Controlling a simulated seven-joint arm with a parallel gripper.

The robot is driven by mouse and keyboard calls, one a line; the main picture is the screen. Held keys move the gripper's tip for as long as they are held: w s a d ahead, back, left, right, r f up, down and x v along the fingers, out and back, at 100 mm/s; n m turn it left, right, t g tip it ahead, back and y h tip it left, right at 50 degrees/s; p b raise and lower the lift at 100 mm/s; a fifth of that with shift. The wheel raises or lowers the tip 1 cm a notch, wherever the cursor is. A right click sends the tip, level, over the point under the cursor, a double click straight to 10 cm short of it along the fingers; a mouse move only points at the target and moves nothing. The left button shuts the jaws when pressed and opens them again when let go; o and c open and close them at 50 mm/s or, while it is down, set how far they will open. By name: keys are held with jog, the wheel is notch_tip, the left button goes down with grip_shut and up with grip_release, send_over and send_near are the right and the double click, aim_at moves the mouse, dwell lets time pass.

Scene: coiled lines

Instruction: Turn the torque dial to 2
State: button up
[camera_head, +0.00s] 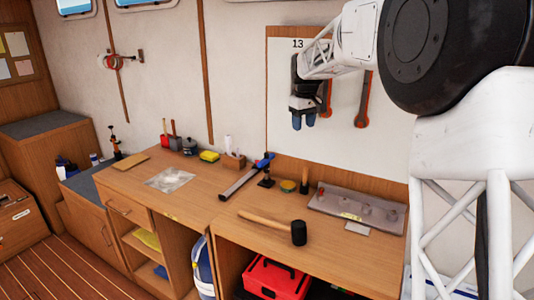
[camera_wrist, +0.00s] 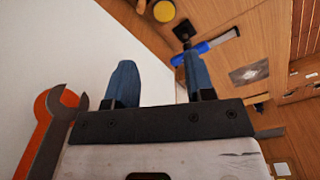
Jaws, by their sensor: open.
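My gripper (camera_head: 303,121) hangs in the air in front of the wall tool board, above the back of the workbench. In the wrist view its two blue fingers (camera_wrist: 158,75) are apart with nothing between them. A grey panel (camera_head: 323,197) with several small knob-like parts lies on the right of the bench, below and to the right of my gripper. I cannot tell whether one of these is the torque dial, and no numbers on them can be read. My gripper touches nothing on the bench.
On the bench (camera_head: 190,203) lie a mallet (camera_head: 298,233), a blue-and-dark bar tool (camera_head: 240,182), a round yellow-topped tin (camera_head: 288,186) and a grey sheet (camera_head: 169,179).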

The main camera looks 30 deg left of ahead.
jog(key=w+a+f+n, duration=0.2)
jog(key=a+f, duration=0.2)
jog(key=a, duration=0.7)
send_over(266, 154)
jog(key=shift+n, duration=0.3)
notch_tip(266, 154, down, 5)
jog(key=shift+w+r, duration=0.15)
jog(key=shift+f, duration=3.9)
grip_shut()
